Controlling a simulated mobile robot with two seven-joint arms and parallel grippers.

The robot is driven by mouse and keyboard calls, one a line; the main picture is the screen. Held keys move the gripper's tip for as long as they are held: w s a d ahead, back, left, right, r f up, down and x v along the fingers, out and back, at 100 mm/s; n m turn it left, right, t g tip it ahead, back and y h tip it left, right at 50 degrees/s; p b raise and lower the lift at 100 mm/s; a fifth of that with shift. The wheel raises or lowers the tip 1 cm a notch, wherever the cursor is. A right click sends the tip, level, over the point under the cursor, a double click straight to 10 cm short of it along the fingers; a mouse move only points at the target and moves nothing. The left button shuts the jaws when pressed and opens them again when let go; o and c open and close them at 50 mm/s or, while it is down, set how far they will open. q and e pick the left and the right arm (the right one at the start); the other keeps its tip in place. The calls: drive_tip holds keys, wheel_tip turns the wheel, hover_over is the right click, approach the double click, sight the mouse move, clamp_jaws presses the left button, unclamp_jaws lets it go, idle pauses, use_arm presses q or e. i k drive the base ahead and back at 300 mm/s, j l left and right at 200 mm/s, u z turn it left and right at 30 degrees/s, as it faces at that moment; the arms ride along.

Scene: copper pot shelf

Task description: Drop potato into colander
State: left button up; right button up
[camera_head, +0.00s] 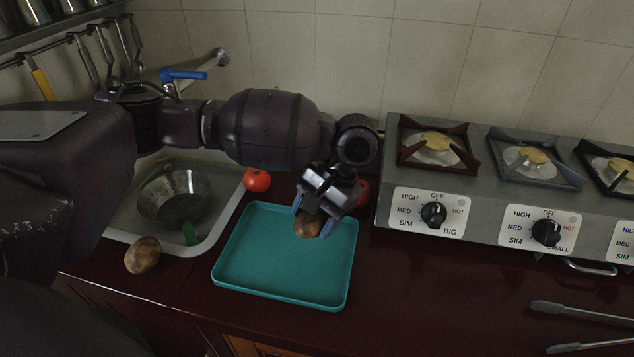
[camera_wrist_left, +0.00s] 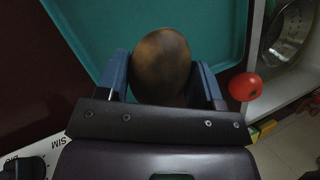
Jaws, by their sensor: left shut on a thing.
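My left gripper (camera_head: 314,213) is over the upper right part of a teal tray. It is shut on a brown potato (camera_head: 307,224), which also shows between the two blue fingers in the left wrist view (camera_wrist_left: 161,65). I cannot tell whether the potato touches the tray. A metal colander (camera_head: 174,194) stands in the sink at the left, also at the upper right of the left wrist view (camera_wrist_left: 287,30). A second mottled potato (camera_head: 143,255) lies on the counter in front of the sink. My right gripper is not in view.
The teal tray (camera_head: 275,283) lies on the dark red counter. One tomato (camera_head: 257,180) sits between sink and tray; another red one (camera_head: 363,193) is partly hidden behind my gripper. A stove (camera_head: 420,179) stands at right, tongs (camera_head: 585,313) at front right. A blue-handled faucet (camera_head: 184,75) rises behind the sink.

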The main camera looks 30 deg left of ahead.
sight(176, 211)
drive_tip(key=k+l, duration=0.1)
drive_tip(key=k, duration=0.3)
drive_tip(key=k+u, duration=0.25)
drive_tip(key=u, duration=1.25)
drive_tip(key=k, duration=0.05)
